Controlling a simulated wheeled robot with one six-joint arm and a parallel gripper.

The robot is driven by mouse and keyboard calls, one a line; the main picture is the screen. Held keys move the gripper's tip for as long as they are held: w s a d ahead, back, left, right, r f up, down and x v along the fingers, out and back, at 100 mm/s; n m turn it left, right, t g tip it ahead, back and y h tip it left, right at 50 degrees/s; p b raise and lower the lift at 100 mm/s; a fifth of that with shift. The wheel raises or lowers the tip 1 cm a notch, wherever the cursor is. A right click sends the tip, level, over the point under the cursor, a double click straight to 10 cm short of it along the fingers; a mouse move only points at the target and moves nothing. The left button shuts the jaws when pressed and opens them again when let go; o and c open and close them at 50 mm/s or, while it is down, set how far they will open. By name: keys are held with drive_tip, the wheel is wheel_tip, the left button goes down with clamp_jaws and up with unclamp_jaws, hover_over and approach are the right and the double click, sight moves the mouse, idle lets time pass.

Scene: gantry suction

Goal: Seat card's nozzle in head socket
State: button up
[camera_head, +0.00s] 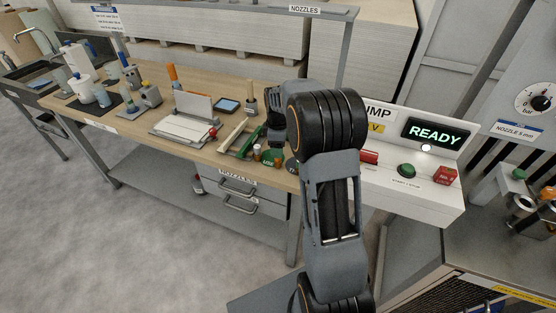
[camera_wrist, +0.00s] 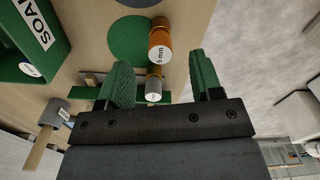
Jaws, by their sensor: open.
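A card reading "NOZZLE 5 mm" (camera_head: 515,130) is on the panel at the right in the head view. In the wrist view, an orange nozzle labelled 5 mm (camera_wrist: 160,42) stands by a green disc (camera_wrist: 128,38) on the bench. A second nozzle with a grey end (camera_wrist: 153,88) is nearer my gripper (camera_wrist: 163,75). My gripper is open, its green-padded fingers pointing towards the bench with both nozzles seen through the gap. No contact is visible. In the head view my arm hides part of the gripper and bench. I cannot make out the head socket.
The wooden bench (camera_head: 140,113) carries a grey-white plate (camera_head: 185,128), bottles and tools. The pump console (camera_head: 400,185) reads READY. Floor is clear at left.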

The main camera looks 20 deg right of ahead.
sight(278, 160)
drive_tip(key=shift+f+p, duration=0.4)
drive_tip(key=shift+f, duration=2.4)
drive_tip(key=c, duration=1)
